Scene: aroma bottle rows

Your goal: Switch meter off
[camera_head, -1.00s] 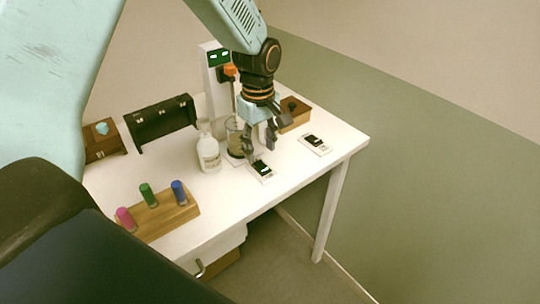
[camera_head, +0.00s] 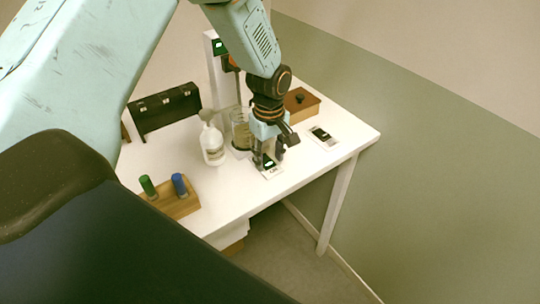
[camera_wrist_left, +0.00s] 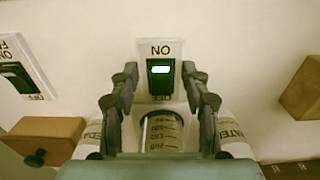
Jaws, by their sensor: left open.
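A white switch plate (camera_head: 271,174) with a dark rocker lies near the table's front edge. In the left wrist view its rocker switch (camera_wrist_left: 160,82) shows a lit green bar, with ON upside down above it and OFF partly hidden below. My left gripper (camera_head: 269,158) is open, pointing down over this plate; its fingers (camera_wrist_left: 160,78) stand on either side of the rocker in the left wrist view. A second switch plate (camera_head: 322,138) lies to the right, its rocker unlit. A white post (camera_head: 217,82) with a green display stands behind. My right gripper is not in view.
A glass beaker (camera_head: 240,130) and a white bottle (camera_head: 212,147) stand close left of my gripper. A brown box with a knob (camera_head: 302,106) is behind right. A wooden rack (camera_head: 180,205) with vials and a black case (camera_head: 165,110) are left.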

